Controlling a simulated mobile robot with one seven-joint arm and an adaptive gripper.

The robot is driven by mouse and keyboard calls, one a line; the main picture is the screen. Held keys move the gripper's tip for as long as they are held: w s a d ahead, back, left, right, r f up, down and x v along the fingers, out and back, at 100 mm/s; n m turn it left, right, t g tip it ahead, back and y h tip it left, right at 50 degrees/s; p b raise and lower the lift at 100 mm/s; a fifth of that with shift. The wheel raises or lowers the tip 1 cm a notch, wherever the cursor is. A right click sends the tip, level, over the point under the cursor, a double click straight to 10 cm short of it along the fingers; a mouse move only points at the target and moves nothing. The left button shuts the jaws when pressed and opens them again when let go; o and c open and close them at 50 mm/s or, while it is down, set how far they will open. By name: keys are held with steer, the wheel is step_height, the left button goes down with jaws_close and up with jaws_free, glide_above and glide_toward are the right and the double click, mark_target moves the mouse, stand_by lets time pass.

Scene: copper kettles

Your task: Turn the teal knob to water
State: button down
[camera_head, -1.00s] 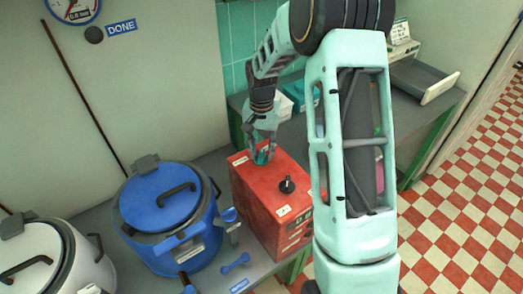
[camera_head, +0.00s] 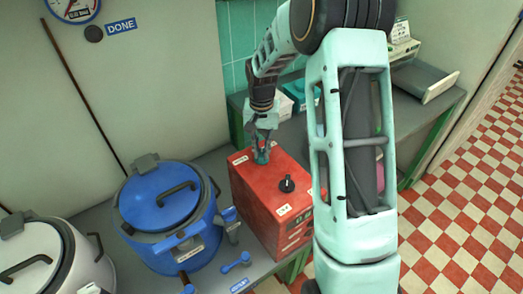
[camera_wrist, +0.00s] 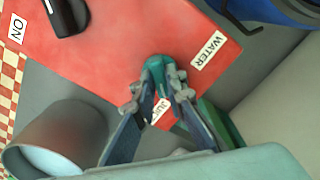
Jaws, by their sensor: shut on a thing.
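The teal knob (camera_wrist: 157,64) sits on top of the red box (camera_wrist: 110,50) in the wrist view. The box (camera_head: 268,212) stands on the counter in the head view. My gripper (camera_wrist: 160,84) is shut on the knob, with a finger on each side of it; it also shows in the head view (camera_head: 262,153). A white WATER label (camera_wrist: 208,50) lies just right of the knob in the wrist view. A JUICE label (camera_wrist: 161,110) is partly hidden behind the fingers. I cannot tell exactly which way the knob points.
A black knob (camera_head: 287,185) is on the same box, with an ON label (camera_wrist: 17,29) near it. A blue kettle (camera_head: 165,240) and a white kettle (camera_head: 70,260) stand to the left. A blue dumbbell-shaped piece (camera_head: 236,262) lies in front.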

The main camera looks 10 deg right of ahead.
mark_target(261, 152)
steer(key=n, duration=0.4)
steer(key=shift+b, duration=0.3)
steer(key=n, duration=0.4)
steer(key=shift+n, duration=0.4)
steer(key=n, duration=0.4)
steer(key=shift+w+n+p, duration=0.1)
steer(key=shift+n+p, duration=0.35)
steer(key=shift+n, duration=1.65)
steer(key=c, duration=2)
jaws_free()
steer(key=shift+o, duration=0.2)
step_height(261, 152, up, 12)
